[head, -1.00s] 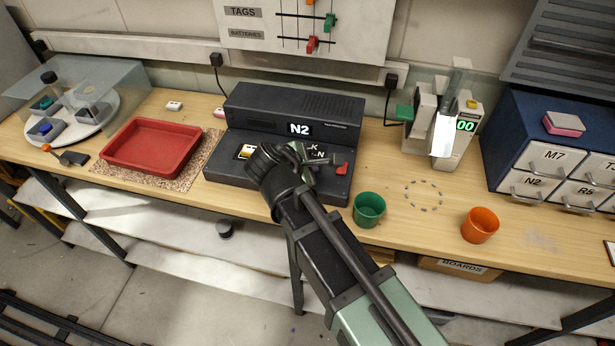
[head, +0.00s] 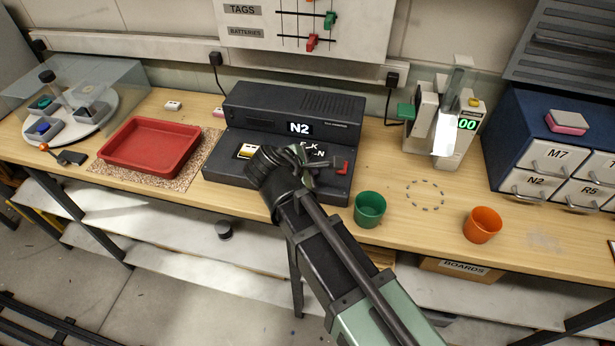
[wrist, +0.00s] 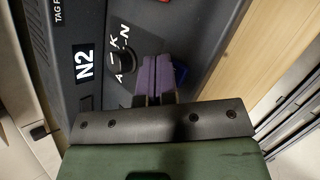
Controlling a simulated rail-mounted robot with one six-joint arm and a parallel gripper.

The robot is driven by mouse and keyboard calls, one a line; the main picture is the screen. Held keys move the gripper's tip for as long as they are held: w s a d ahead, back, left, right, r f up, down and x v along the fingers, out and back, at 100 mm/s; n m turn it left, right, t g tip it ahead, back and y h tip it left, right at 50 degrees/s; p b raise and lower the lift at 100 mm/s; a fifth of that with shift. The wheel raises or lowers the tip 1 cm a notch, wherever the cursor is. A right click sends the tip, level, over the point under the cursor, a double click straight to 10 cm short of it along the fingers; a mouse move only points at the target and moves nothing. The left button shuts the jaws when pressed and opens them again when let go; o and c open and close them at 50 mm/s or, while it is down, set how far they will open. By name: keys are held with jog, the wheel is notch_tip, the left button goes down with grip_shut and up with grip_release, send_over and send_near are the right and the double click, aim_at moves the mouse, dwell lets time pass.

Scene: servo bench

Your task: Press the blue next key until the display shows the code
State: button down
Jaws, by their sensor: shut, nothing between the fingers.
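The dark console (head: 295,103) stands at the middle of the bench. Its display (head: 299,128) reads N2; it also shows in the wrist view (wrist: 86,63). My gripper (head: 312,163) is over the right part of the console's lower panel. In the wrist view its purple fingers (wrist: 158,80) are shut together and empty. The blue key (wrist: 181,74) shows just right of the fingers, partly hidden by them. Whether the fingers touch it I cannot tell. In the head view my gripper hides the blue key.
A black knob (wrist: 121,59) with letter ranges sits left of the fingers. A red part (head: 342,166) is at the panel's right end. A green cup (head: 369,209) stands close by at front right, an orange cup (head: 482,225) further right. A red tray (head: 150,146) lies left.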

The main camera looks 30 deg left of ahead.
jog(key=shift+f, duration=0.2)
dwell(0.4)
jog(key=shift+r+p, duration=0.7)
jog(key=shift+r, duration=0.2)
notch_tip(320, 180, up, 5)
jog(key=p, duration=0.5)
jog(key=shift+r, duration=0.1)
